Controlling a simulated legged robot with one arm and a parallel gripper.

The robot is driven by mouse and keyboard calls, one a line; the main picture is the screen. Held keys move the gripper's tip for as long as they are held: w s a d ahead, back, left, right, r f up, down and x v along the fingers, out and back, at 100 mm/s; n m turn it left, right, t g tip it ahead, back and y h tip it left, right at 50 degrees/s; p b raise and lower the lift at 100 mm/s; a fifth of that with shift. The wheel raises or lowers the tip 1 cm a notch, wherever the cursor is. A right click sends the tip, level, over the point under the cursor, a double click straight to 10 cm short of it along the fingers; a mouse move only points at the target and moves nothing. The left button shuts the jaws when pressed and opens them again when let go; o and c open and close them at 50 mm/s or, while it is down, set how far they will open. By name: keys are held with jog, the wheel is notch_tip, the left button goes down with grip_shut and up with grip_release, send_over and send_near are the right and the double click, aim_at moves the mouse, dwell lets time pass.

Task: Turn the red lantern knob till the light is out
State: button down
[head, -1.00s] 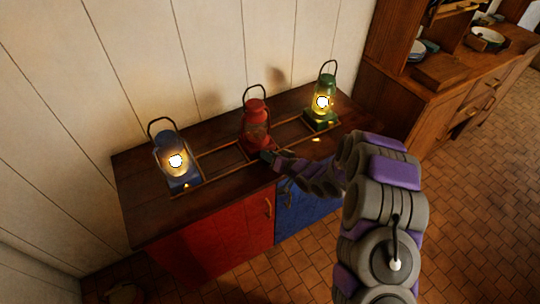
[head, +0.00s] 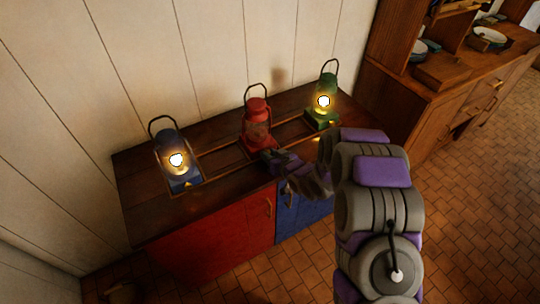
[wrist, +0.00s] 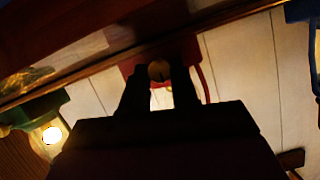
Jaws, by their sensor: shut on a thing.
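The red lantern (head: 257,118) stands upright on the wooden cabinet top, between a blue and a green lantern. Its glass looks dark, with no bright flame showing. My gripper (head: 267,155) is at the front of its base. In the wrist view, the two dark fingers of my gripper (wrist: 159,78) are shut on a small round brass knob (wrist: 159,69) in front of the red lantern's base (wrist: 188,50). The knob is hidden by my gripper in the head view.
The blue lantern (head: 170,143) at left and the green lantern (head: 327,88) at right are both lit. The cabinet top (head: 139,203) has a low wooden rail around the lanterns. A wooden sideboard (head: 425,95) stands at right; the tiled floor is open.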

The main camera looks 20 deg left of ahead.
jog(key=shift+f, duration=0.1)
jog(key=c, duration=1.1)
grip_release()
jog(key=shift+p+v, duration=2.25)
jog(key=shift+v, duration=6.45)
jog(key=shift+w, duration=0.15)
